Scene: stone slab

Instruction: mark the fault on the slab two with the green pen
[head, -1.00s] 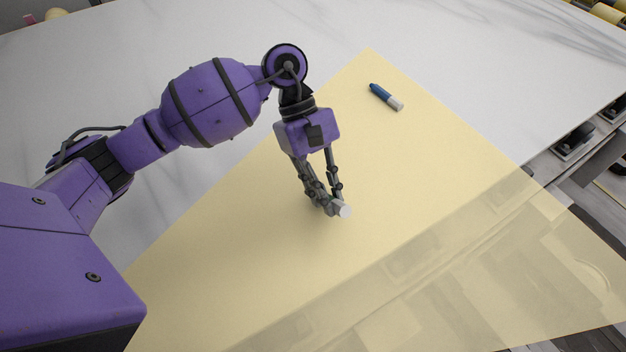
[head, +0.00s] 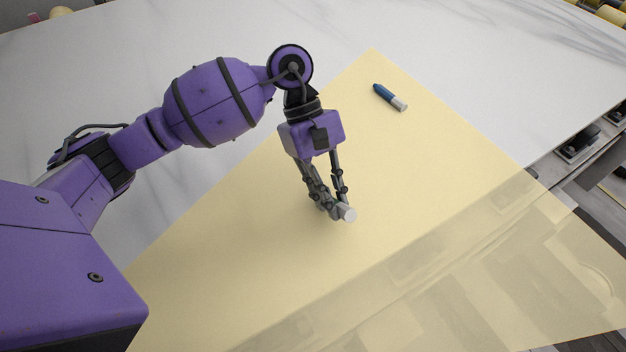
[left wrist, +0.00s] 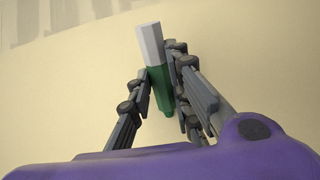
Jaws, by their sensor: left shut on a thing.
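My left gripper (head: 336,208) is shut on the green pen. In the left wrist view, the green pen (left wrist: 160,88) has a green barrel and a white end, and the fingers (left wrist: 160,97) of my left gripper close around its barrel. In the head view, only the white end (head: 348,214) of the pen shows clearly, pointing right and down. The pen is over a pale yellow area (head: 230,255). I cannot tell whether it touches the surface. I cannot make out a fault or a slab number. My right gripper is out of view.
A blue pen with a white end (head: 390,97) lies on the yellow area at the upper right. White, veined stone (head: 430,40) surrounds the yellow area at the top and left. At the lower right, the yellow area is see-through past the stone's edge.

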